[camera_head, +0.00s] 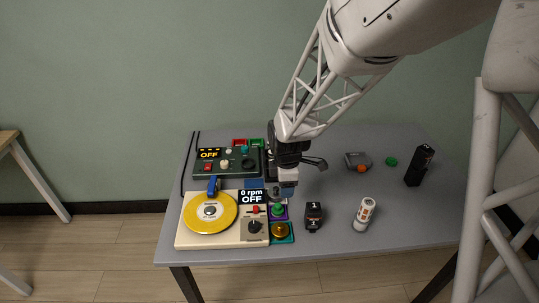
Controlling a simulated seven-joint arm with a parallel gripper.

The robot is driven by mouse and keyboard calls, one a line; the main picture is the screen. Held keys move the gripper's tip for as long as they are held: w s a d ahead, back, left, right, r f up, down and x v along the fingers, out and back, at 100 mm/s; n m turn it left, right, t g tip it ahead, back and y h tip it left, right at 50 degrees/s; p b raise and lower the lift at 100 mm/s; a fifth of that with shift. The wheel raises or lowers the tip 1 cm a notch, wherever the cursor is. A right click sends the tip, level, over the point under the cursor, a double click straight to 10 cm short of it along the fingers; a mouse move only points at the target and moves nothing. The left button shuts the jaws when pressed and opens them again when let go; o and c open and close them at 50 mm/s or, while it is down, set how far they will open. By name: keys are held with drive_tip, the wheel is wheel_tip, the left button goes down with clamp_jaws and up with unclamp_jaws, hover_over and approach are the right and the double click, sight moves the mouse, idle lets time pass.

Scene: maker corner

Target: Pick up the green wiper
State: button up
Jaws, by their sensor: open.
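My gripper (288,188) points down over the middle of the table, just right of the devices; its fingers are small here and partly hide what lies beneath. No thing is clearly recognisable as a green wiper. Green things in view are a small green knob-like piece (277,209) on a purple pad just below my gripper, a small round green piece (391,161) at the right on the table, and a green tray (257,143) at the back. I cannot tell which of these, if any, is the wiper. My gripper appears empty.
A cream turntable device (187,239) with a yellow disc and a dark control box (228,172) fill the table's left. A gold round piece (281,229) sits on a teal pad. A black block (313,216), white canister (365,213), grey device (356,160) and black cylinder (419,165) stand right.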

sight(277, 205)
drive_tip(key=f+n, duration=0.1)
drive_tip(key=w+a+f, duration=0.1)
drive_tip(key=f, duration=0.1)
drive_tip(key=w+f+n, duration=0.1)
drive_tip(key=f, duration=0.1)
drive_tip(key=shift+w+a+f+n, duration=0.1)
drive_tip(key=shift+w+a+n, duration=0.05)
drive_tip(key=shift+a+n, duration=0.2)
drive_tip(key=shift+f, duration=1.25)
drive_tip(key=shift+f, duration=0.1)
drive_tip(key=shift+f, duration=2.5)
drive_tip(key=shift+c, duration=0.2)
drive_tip(key=shift+a, duration=0.1)
drive_tip(key=c, duration=0.7)
